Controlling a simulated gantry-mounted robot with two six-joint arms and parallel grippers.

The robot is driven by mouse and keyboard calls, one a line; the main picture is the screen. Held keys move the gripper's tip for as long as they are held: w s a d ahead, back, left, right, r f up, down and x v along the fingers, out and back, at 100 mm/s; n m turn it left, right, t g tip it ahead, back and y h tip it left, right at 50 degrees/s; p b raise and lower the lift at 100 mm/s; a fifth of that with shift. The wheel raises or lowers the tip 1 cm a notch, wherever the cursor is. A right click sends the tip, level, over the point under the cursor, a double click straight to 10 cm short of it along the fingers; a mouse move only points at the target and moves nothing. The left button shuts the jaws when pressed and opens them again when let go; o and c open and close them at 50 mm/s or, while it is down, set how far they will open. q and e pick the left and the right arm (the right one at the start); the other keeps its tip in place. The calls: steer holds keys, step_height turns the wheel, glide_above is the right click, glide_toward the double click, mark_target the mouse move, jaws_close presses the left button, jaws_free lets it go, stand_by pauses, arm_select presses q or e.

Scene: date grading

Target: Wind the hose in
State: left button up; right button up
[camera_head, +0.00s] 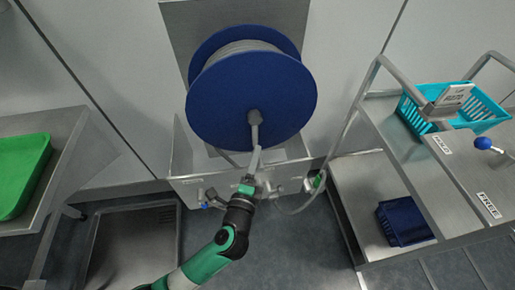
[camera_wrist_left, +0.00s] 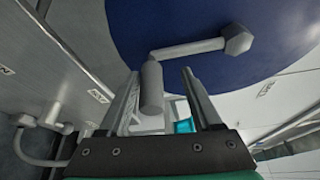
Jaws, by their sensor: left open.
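The hose reel has a blue disc (camera_head: 280,95) facing me, with the pale grey wound hose (camera_head: 243,52) showing behind its upper edge. A grey crank (camera_head: 254,122) is fixed at the disc's middle and points down. My left gripper (camera_head: 253,170) is open at the crank's lower end. In the left wrist view the crank's cylindrical handle (camera_wrist_left: 152,90) appears between the two fingers (camera_wrist_left: 163,100), nearer the left one; I cannot tell if it touches. A loose length of hose (camera_head: 298,207) loops below the reel at right. My right gripper is out of view.
A steel cart (camera_head: 345,165) at right carries a turquoise basket (camera_head: 480,112) above and a dark blue crate (camera_head: 405,222) below. A green tray (camera_head: 22,170) is on the left table. A blue-knobbed valve (camera_head: 211,197) is low on the reel's stand.

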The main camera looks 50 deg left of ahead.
arm_select(q)
steer(key=p+v, duration=0.1)
steer(key=v, duration=0.6)
steer(key=shift+s+d, duration=0.15)
steer(key=shift+s, duration=0.15)
steer(key=shift+r, duration=0.1)
